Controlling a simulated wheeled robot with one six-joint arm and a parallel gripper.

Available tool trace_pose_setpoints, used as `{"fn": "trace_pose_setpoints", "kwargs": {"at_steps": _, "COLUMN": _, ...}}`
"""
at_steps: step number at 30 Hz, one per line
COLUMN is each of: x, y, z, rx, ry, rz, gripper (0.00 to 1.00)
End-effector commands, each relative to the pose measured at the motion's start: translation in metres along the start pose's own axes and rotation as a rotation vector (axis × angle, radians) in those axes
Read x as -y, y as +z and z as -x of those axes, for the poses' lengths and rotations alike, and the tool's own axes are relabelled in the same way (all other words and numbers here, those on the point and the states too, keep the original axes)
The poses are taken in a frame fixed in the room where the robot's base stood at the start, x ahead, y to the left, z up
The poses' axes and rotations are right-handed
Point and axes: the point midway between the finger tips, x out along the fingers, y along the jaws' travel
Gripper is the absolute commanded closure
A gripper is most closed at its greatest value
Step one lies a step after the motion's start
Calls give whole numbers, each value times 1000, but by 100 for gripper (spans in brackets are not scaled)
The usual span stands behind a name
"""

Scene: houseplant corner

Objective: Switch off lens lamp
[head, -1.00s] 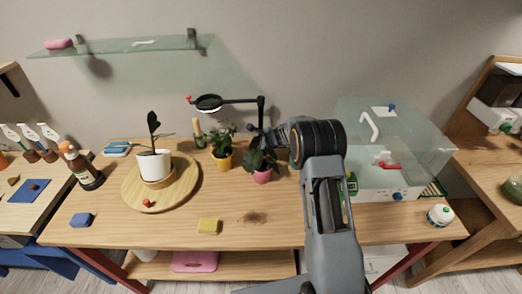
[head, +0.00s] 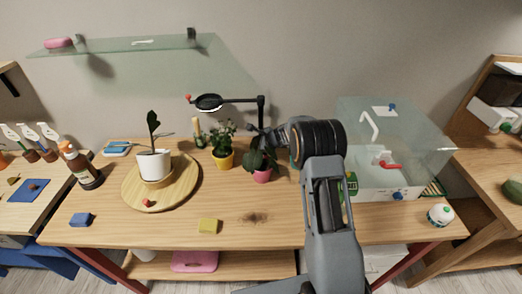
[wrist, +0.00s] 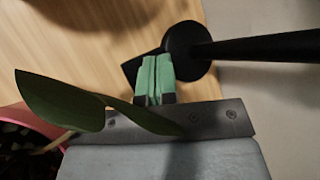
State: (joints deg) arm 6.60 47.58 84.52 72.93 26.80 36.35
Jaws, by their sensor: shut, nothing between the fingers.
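The lens lamp (head: 209,102) stands at the back of the table, with a black post, a horizontal arm and a round lens head with a pale rim. A small red piece (head: 188,98) is at the head's far left end. Whether it is lit I cannot tell. In the wrist view the lamp's black post and round foot (wrist: 187,45) show beside a dark flat piece (wrist: 131,68). My gripper (wrist: 155,80) has its green fingers shut and empty, over this dark piece; contact is unclear. In the head view my arm mostly hides the fingers.
A pink-potted plant (head: 262,163) stands close to my gripper; its leaves (wrist: 60,100) cross the wrist view. A yellow-potted plant (head: 223,160) is left of it. A clear tank (head: 425,145) stands right of my arm.

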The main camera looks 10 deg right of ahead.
Motion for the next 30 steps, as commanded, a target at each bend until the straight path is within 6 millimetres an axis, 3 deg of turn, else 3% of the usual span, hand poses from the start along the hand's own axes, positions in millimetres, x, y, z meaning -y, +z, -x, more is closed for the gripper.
{"fn": "trace_pose_setpoints", "kwargs": {"at_steps": 30, "x": -5, "y": -6, "z": -7, "rx": 0, "ry": 0, "rz": 0, "gripper": 100}}
